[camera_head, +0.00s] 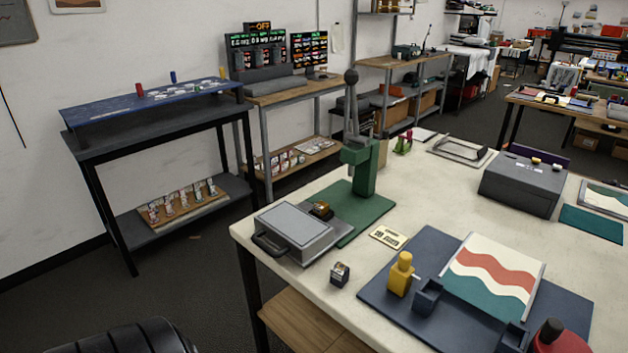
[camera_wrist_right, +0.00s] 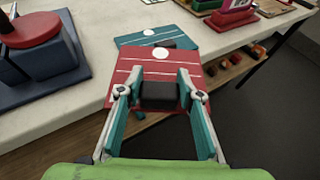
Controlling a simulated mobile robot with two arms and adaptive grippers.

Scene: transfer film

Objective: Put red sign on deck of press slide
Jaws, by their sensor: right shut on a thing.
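In the right wrist view my right gripper (camera_wrist_right: 156,94) is shut on the dark block on the red sign (camera_wrist_right: 122,85). The sign is a flat red plate with white lines and a white disc, tilted, near the table's edge. In the head view a flat grey deck (camera_head: 295,222) with a dark handle lies at the table's near left corner, beside a green lever press (camera_head: 364,170). It looks like the press slide, but I cannot be sure. The head view shows neither the red sign nor my grippers.
A teal plate (camera_wrist_right: 192,42) lies beyond the red sign. A dark blue block with a red round top (camera_wrist_right: 32,55) stands to its left. In the head view a yellow stamp (camera_head: 401,275), a small black block (camera_head: 340,274) and a blue mat (camera_head: 375,301) lie nearby.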

